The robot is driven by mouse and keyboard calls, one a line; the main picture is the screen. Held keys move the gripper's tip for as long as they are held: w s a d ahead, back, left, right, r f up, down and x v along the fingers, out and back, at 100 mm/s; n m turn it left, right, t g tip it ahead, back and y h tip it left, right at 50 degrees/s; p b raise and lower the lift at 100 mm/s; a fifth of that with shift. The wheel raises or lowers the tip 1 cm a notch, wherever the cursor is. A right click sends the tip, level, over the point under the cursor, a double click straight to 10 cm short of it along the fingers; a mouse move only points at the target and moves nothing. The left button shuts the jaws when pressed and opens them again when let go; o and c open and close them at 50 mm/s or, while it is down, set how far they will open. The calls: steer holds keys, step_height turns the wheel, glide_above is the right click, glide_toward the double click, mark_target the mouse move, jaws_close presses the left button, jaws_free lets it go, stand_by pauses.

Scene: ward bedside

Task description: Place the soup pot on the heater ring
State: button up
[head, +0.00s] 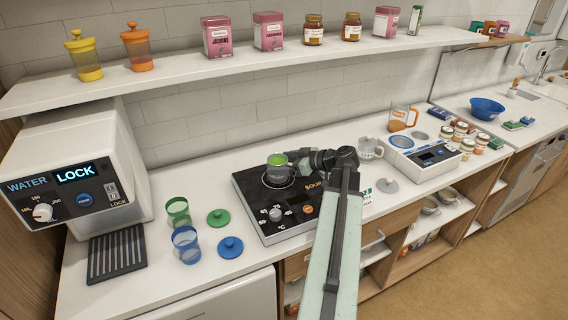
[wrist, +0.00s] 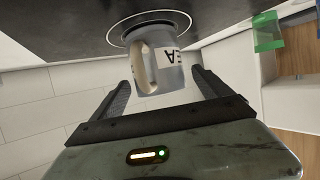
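The soup pot (head: 277,173), a small grey pot with green contents, stands upright on the heater ring (head: 264,181) of the black hot plate marked SOUP (head: 262,213). In the wrist view the pot (wrist: 170,68) shows a cream handle and a label partly reading "EA". Its base appears inside the pale circle of the heater ring (wrist: 112,36). My gripper (wrist: 160,80) has its two fingers apart, one on each side of the pot, with narrow gaps. In the head view my gripper (head: 301,165) is just right of the pot.
Green (head: 178,212) and blue (head: 186,244) cups with loose lids stand left of the plate. A grey pot (head: 370,149), a grey lid (head: 388,185) and a white appliance (head: 424,170) are to the right. A shelf (head: 180,69) overhangs the counter.

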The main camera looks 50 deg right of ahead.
steer(key=shift+r, duration=0.15)
steer(key=shift+s+r+p, duration=0.25)
steer(key=shift+s+p, duration=0.05)
steer(key=shift+p, duration=0.05)
steer(key=p+v, duration=0.4)
steer(key=v, duration=0.7)
steer(key=shift+s, duration=0.25)
steer(key=shift+d, duration=0.15)
